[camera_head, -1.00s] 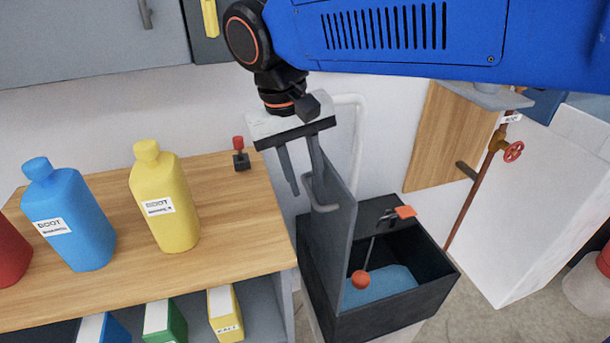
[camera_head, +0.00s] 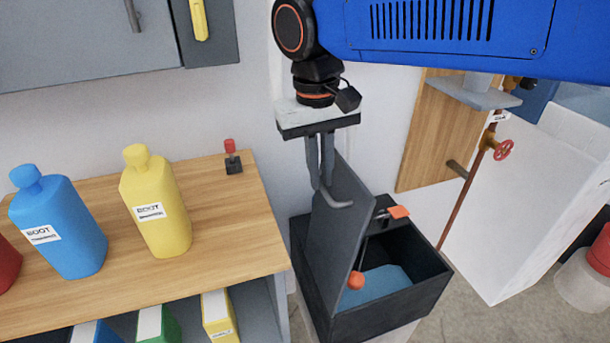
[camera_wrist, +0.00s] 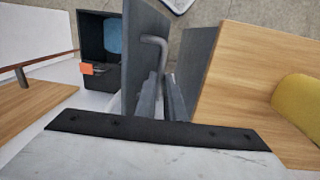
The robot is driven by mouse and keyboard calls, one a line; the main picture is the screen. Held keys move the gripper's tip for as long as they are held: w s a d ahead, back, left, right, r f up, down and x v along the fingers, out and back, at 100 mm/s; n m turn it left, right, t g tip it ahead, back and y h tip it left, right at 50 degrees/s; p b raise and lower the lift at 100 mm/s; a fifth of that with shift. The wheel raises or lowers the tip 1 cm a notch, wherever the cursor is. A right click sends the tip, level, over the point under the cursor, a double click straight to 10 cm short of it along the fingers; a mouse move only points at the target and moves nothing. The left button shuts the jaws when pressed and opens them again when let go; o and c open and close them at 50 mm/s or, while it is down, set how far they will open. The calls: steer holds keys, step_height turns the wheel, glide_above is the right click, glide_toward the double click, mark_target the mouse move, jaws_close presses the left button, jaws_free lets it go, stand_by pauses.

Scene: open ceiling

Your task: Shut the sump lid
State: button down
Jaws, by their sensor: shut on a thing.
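The sump is a dark open box (camera_head: 420,296) on the floor to the right of the bench, with blue water (camera_head: 385,285) inside. Its grey lid (camera_head: 332,245) stands steeply raised at the left side of the box, leaning a little over the opening. It also shows in the wrist view (camera_wrist: 142,30). A grey bent handle (camera_head: 338,203) is on the lid's left face. My gripper (camera_head: 320,185) is shut on the handle near the lid's upper edge. In the wrist view the fingers (camera_wrist: 163,88) meet the handle's near end; the exact contact is partly hidden.
A wooden bench (camera_head: 215,225) carries a yellow bottle (camera_head: 158,210) and a blue bottle (camera_head: 60,225) to the left. An orange float (camera_head: 356,281) hangs in the sump, and an orange tab (camera_head: 399,212) sits at its back rim. A red-valved pipe (camera_head: 468,190) stands right.

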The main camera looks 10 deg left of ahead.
steer(key=w+d+f+g+y, duration=0.1)
steer(key=w+d+f+y, duration=0.2)
steer(key=d, duration=0.4)
steer(key=w+d+f+g+y, duration=0.1)
steer(key=w+d+f, duration=0.2)
steer(key=w+d, duration=0.25)
steer(key=w+d+f+g+y, duration=0.2)
steer(key=w+d+f, duration=0.15)
steer(key=d, duration=0.35)
steer(key=w+d+f+g+y, duration=0.1)
steer(key=w+d+f+y, duration=0.1)
steer(key=f, duration=0.5)
steer(key=w+d+f+g+y, duration=0.1)
steer(key=w+d+f, duration=0.1)
steer(key=d+f, duration=0.3)
steer(key=w+d+f+g+y, duration=0.1)
steer(key=d+f, duration=0.3)
steer(key=f, duration=0.6)
steer(key=shift+w+d+f+y, duration=0.25)
steer(key=shift+w+y, duration=0.55)
steer(key=shift+w, duration=0.1)
steer(key=c, duration=1.8)
jaws_free()
steer(key=shift+f, duration=0.1)
steer(key=shift+c, duration=0.2)
